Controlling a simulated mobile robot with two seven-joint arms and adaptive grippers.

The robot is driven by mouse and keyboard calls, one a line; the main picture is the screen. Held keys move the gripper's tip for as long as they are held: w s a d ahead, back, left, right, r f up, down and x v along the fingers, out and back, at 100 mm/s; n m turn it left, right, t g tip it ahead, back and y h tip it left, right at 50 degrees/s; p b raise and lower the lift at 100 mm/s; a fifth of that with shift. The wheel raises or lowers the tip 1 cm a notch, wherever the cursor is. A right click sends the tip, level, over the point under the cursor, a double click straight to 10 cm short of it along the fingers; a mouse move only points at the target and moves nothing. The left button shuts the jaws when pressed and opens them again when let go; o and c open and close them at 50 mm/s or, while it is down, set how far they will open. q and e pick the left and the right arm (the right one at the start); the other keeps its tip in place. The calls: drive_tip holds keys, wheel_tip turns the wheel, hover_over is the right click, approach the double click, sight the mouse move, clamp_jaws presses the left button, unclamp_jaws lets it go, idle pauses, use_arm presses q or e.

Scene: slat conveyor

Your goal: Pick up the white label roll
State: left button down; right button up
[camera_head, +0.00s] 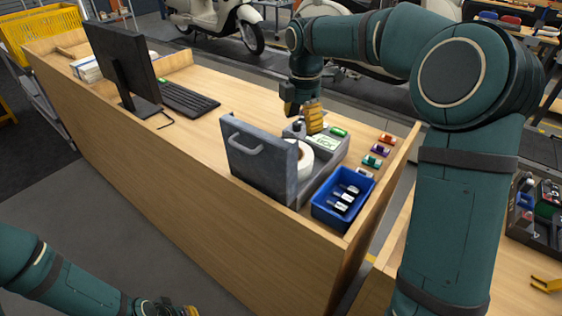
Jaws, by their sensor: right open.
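The white label roll (304,159) sits upright inside a grey label printer (262,160) on the wooden desk. The printer's raised lid with its handle hides the roll's left part. My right gripper (313,122) reaches down from above, just behind and above the roll, over the printer's back part. It is open, with yellow fingers, and appears apart from the roll. My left gripper (178,311) shows only partly at the bottom edge, low in front of the desk and far from the roll. Its fingers are cut off by the frame.
A blue bin (323,217) with several dark items stands right of the printer. Small coloured items (376,149) lie along the desk's right edge. A monitor (122,60) and a keyboard (188,98) stand to the left. The desk between keyboard and printer is clear.

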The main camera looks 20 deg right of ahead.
sight(300, 163)
wheel_tip(300, 163, down, 9)
drive_tip(key=shift+w+f+b, duration=0.1)
drive_tip(key=shift+f+b, duration=0.1)
drive_tip(key=shift+b, duration=0.7)
drive_tip(key=shift+f, duration=0.3)
drive_tip(key=f, duration=0.3)
drive_tip(key=f+b, duration=0.1)
drive_tip(key=shift+s+a+f, duration=0.2)
drive_tip(key=shift+s+f, duration=0.05)
drive_tip(key=shift+s, duration=0.05)
clamp_jaws()
